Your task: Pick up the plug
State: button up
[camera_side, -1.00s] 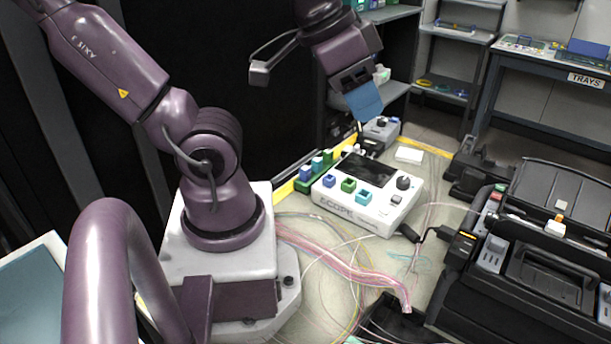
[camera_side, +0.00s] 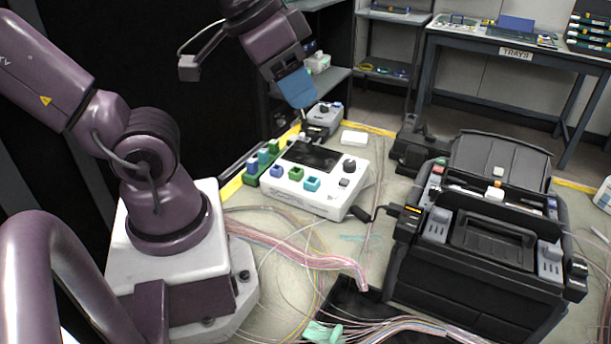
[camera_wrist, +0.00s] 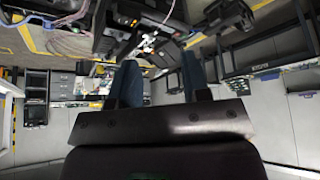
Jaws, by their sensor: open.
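My gripper (camera_side: 299,92) hangs at the upper middle of the side view, above the back of the table, near a small grey device (camera_side: 324,117). In the wrist view its two blue fingers (camera_wrist: 160,76) stand apart with nothing between them. A black plug-like connector (camera_side: 361,213) on a short dark cable lies between the white scope box (camera_side: 322,204) and the black splicer (camera_side: 470,265). I cannot tell for sure that this is the plug. My gripper is well apart from it, higher and farther back. I cannot make the connector out in the wrist view.
Blue, green and teal blocks (camera_side: 297,173) sit on the scope box, and more stand in a green rack (camera_side: 262,165) to its left. Loose pink and white fibres (camera_side: 300,252) cross the table in front. A shelf and a trays table (camera_side: 515,55) stand behind.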

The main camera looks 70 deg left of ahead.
jog(key=shift+o, duration=0.6)
jog(key=shift+a, duration=0.1)
jog(key=m+g+y, duration=0.2)
jog(key=m+g, duration=0.1)
jog(key=m, duration=2.4)
send_near(251, 161)
jog(key=shift+w, duration=0.5)
jog(key=shift+a+x, duration=0.15)
jog(key=shift+x, duration=1.2)
jog(key=shift+a+x, duration=0.15)
jog(key=shift+x, duration=1.15)
jog(key=shift+a+f, duration=0.1)
jog(key=shift+f, duration=2.1)
jog(key=shift+w+a+f, duration=0.1)
jog(key=shift+w+f, duration=0.05)
jog(key=shift+f, duration=0.25)
